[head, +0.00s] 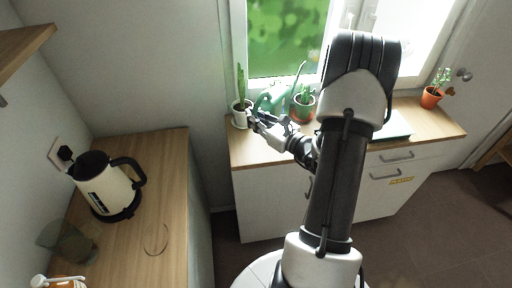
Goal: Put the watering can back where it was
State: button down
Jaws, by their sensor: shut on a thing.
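The green watering can (272,99) is at the window-side cabinet, between two potted plants, with its thin spout pointing up to the right. My gripper (256,117) is in front of it, at its lower left, shut on the can. My gripper and wrist hide the can's lower part, so I cannot tell whether it touches the cabinet top.
A cactus in a white pot (240,116) stands close to my gripper on the left. An orange-potted plant (431,97) stands farther right. A kettle (105,185) is on the left counter (168,190).

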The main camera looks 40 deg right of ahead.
notch_tip(320, 180, down, 12)
jog(key=b, duration=0.2)
jog(key=shift+f+b, duration=0.2)
jog(key=shift+b, duration=0.2)
jog(key=shift+f, duration=0.1)
jog(key=c, duration=2.1)
grip_release()
jog(key=shift+f, duration=0.2)
jog(key=shift+c, duration=0.2)
jog(key=o, duration=0.5)
jog(key=shift+o, duration=0.2)
jog(key=shift+r, duration=0.15)
